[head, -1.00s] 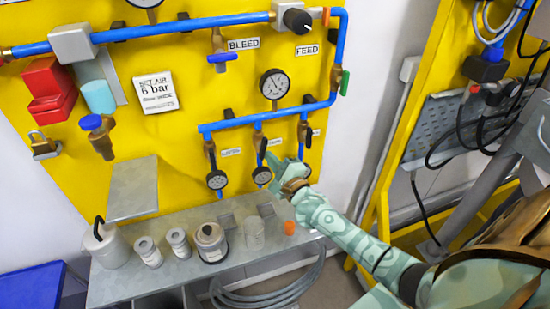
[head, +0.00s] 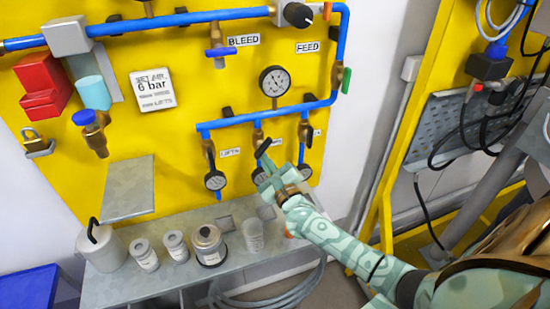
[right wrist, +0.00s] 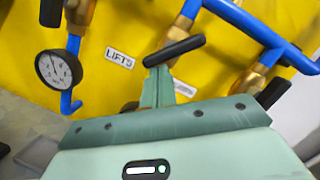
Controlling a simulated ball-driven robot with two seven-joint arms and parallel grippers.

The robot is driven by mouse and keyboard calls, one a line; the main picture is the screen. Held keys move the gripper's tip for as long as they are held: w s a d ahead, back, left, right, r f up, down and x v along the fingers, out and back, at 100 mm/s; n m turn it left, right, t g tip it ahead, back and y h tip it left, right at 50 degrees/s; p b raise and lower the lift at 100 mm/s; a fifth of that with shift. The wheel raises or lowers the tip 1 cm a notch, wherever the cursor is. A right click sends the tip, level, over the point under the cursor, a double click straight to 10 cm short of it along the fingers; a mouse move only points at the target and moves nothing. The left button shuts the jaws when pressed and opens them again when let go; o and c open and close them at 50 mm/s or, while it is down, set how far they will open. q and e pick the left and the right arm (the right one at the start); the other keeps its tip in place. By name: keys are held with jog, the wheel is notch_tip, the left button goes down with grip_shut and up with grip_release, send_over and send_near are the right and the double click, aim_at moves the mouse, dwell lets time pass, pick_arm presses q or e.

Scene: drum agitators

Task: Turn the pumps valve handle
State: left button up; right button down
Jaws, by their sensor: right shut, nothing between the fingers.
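The middle valve on the yellow panel has a black bar handle (head: 263,149), which sits slanted, its right end higher. Its label is mostly hidden, so I cannot read whether it says pumps. The handle also shows in the right wrist view (right wrist: 174,50), tilted across the tips of my fingers. My right gripper (head: 265,172) is shut and empty, just below the handle. Its closed fingers (right wrist: 158,88) reach up to the handle and seem to touch it; exact contact is unclear. My left gripper is not in view.
The LIFTS valve (head: 209,151) stands left, another valve (head: 304,133) right. A gauge (head: 274,81) is above, and small gauges hang below.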

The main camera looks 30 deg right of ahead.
jog(key=shift+w+a+m+h+b, duration=0.1)
jog(key=shift+a+m+h+b, duration=0.2)
jog(key=shift+m, duration=0.65)
jog(key=shift+w+a+m+h+b, duration=0.15)
jog(key=shift+m+h+b, duration=0.2)
jog(key=shift+m, duration=0.55)
jog(key=shift+s+a+m+h+b, duration=0.1)
jog(key=shift+a+m+h+b, duration=0.25)
jog(key=shift+m, duration=0.6)
jog(key=shift+w+r+m+h+b, duration=0.1)
jog(key=shift+m+h+b, duration=0.1)
jog(key=shift+m, duration=0.3)
jog(key=shift+r+m+h+b, duration=0.1)
jog(key=shift+m+b, duration=0.1)
jog(key=shift+m, duration=0.3)
jog(key=shift+a+r+m+h+b, duration=0.1)
jog(key=shift+a+m+h+b, duration=0.1)
jog(key=shift+m, duration=0.45)
jog(key=shift+a+r+m+h+b, duration=0.1)
jog(key=shift+m+b, duration=0.05)
jog(key=shift+m, duration=0.5)
